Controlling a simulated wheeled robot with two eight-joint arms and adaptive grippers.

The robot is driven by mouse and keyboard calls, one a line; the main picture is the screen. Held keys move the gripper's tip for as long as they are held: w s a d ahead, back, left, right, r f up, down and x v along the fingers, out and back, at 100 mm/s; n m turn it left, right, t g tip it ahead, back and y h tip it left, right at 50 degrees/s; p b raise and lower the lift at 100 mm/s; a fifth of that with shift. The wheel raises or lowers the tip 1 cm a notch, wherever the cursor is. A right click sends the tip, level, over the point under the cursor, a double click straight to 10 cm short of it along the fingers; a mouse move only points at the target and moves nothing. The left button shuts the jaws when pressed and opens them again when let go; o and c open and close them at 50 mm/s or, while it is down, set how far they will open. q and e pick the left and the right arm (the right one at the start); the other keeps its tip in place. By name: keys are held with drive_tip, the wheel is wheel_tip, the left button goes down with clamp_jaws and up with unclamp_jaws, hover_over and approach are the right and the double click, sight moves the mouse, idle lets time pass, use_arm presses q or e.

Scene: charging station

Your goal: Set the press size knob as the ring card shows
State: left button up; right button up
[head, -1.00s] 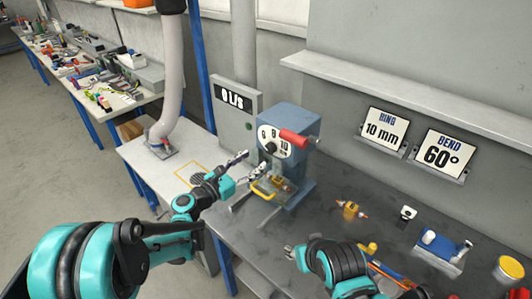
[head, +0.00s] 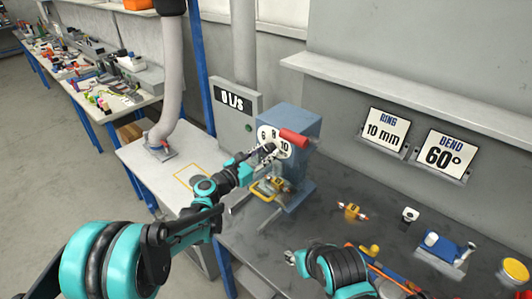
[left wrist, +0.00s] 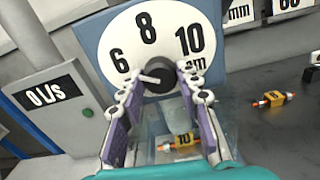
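The blue press (head: 298,122) stands on the dark bench with a white dial (left wrist: 152,35) marked 6, 8 and 10 mm. The black press size knob (left wrist: 165,85) sits low on the dial. Its white bar lies nearly level, one end to the left; its exact setting is hard to read. The ring card (head: 384,131) on the wall reads 10 mm. My left gripper (left wrist: 161,76) is open at the dial, with a finger on each side of the knob; contact cannot be told. My right gripper (head: 290,257) is low over the bench; its fingers are too small to read.
A bend card (head: 443,156) reads 60°. A red handle (head: 293,138) sticks out of the press. A yellow-orange part (head: 352,211) and a blue tool (head: 442,247) lie on the bench to the right. A 0 L/s display (head: 233,99) stands left of the press.

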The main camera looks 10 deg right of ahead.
use_arm(q)
drive_tip(key=shift+c, duration=0.3)
drive_tip(key=m, duration=0.7)
drive_tip(key=shift+m, duration=0.3)
drive_tip(key=m, duration=0.3)
drive_tip(key=shift+m, duration=0.3)
drive_tip(key=m, duration=0.3)
drive_tip(key=shift+m, duration=0.3)
drive_tip(key=m, duration=0.4)
drive_tip(key=shift+m, duration=2.5)
